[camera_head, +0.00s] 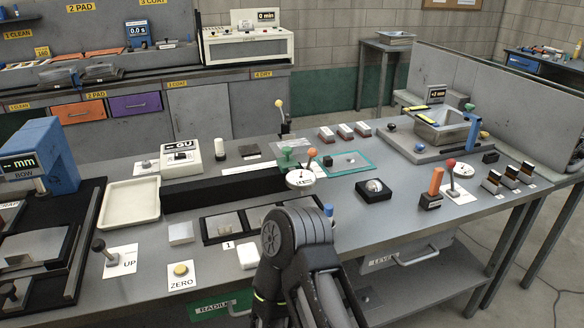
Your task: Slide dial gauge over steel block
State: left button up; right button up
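A round white dial gauge (300,179) sits at the right end of a long black slab (225,188). A green knob (287,159) and an orange ball-topped lever (312,155) stand by it. A light grey block (181,233) lies in front of the slab; I cannot tell if it is the steel block. Flat grey pieces (227,224) lie in a black tray beside it. The dark arm of mine rises from the bottom centre, in front of the slab's right part. No gripper fingers show, and part of the tray's right side is hidden by the arm.
A cream tray (131,204) and a blue press-like machine (52,155) stand at left. A white box (181,160) stands behind the slab. A dark dome base (374,190), an orange-handled tool (435,187) and a red-ball lever (452,175) stand at right. Grey bench shows between them.

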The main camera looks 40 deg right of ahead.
aim_at(297, 179)
jog(key=i, duration=0.45)
jog(key=z, duration=1.5)
